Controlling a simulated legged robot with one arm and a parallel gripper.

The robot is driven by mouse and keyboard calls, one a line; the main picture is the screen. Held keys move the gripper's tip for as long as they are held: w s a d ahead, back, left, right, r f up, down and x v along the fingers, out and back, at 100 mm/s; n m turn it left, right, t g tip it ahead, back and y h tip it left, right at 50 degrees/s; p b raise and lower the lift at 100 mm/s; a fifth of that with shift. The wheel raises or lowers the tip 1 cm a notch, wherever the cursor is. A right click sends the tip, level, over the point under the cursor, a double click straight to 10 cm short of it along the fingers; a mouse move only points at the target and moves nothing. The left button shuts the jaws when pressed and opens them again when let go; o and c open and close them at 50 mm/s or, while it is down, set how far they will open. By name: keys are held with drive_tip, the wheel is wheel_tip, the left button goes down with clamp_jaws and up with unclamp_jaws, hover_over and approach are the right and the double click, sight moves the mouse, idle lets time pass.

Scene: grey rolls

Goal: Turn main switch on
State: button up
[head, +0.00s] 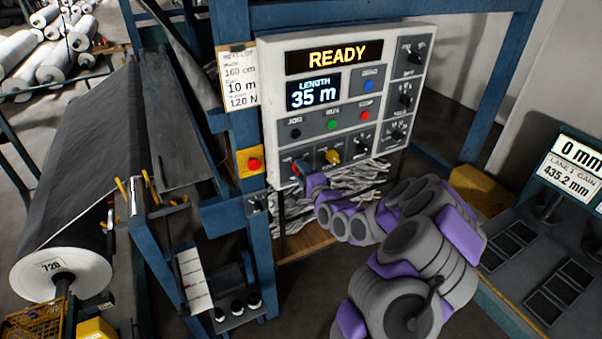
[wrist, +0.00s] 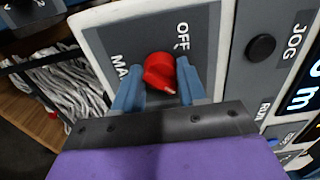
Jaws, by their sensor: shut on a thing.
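The main switch is a red rotary knob (wrist: 158,70) on a grey plate at the lower left of the control panel (head: 410,130). In the wrist view, the word OFF shows at the plate's top and a partly hidden label starting "MA" at its left. The knob's pale pointer mark faces down and slightly right in that view, away from OFF. My gripper (wrist: 157,77) has one blue finger on each side of the knob and is shut on it. In the head view, my gripper (head: 302,170) reaches the panel's lower left corner and mostly covers the knob.
A red button on a yellow box (head: 254,164) is close on the left. Blue frame posts flank the panel.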

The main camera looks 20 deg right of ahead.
drive_tip(key=shift+f, duration=0.2)
drive_tip(key=o, duration=0.7)
drive_tip(key=shift+d, duration=0.1)
drive_tip(key=shift+c, duration=0.2)
drive_tip(key=o, duration=0.4)
drive_tip(key=shift+d, duration=0.25)
drive_tip(key=shift+r, duration=0.1)
drive_tip(key=s+p, duration=0.1)
drive_tip(key=s, duration=0.3)
drive_tip(key=s+p, duration=0.1)
drive_tip(key=s, duration=0.3)
drive_tip(key=s+p, duration=0.2)
drive_tip(key=s, duration=0.2)
drive_tip(key=shift+d, duration=0.4)
